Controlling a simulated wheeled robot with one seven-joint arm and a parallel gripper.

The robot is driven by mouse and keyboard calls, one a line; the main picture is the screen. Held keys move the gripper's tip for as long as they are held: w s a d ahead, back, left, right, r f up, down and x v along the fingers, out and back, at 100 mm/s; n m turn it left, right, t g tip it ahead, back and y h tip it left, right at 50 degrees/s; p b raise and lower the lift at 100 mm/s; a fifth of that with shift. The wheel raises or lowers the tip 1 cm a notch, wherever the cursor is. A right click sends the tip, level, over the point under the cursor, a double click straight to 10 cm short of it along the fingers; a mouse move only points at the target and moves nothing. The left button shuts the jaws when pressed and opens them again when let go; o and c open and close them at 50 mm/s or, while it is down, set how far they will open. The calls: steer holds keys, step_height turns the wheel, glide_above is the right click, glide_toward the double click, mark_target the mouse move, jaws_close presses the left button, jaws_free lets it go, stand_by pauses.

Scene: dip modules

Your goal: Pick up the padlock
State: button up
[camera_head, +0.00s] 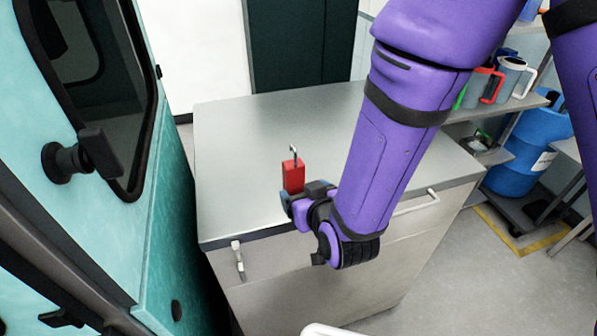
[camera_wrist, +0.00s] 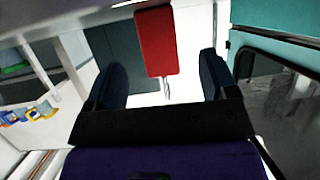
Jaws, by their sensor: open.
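The padlock (camera_head: 293,174) has a red body and a thin metal shackle pointing up in the head view. It is at the front part of the grey cabinet top (camera_head: 270,125). In the wrist view the padlock (camera_wrist: 157,43) appears between and beyond the two dark fingers. My gripper (camera_head: 306,190) is right by the padlock in the head view and hides its lower end. In the wrist view my gripper (camera_wrist: 162,82) is open, with a gap between each finger and the padlock. I cannot tell whether anything touches it.
A teal machine with a dark window (camera_head: 170,200) stands close on the left. Shelves with mugs (camera_head: 512,78) and a blue barrel (camera_head: 530,145) are at the right. The rest of the cabinet top is clear. A drawer handle (camera_head: 415,203) sticks out in front.

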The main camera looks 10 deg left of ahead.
mark_target(296, 183)
steer(key=x, duration=0.8)
steer(key=shift+w+d, duration=0.1)
steer(key=shift+r, duration=0.1)
steer(key=c, duration=1.1)
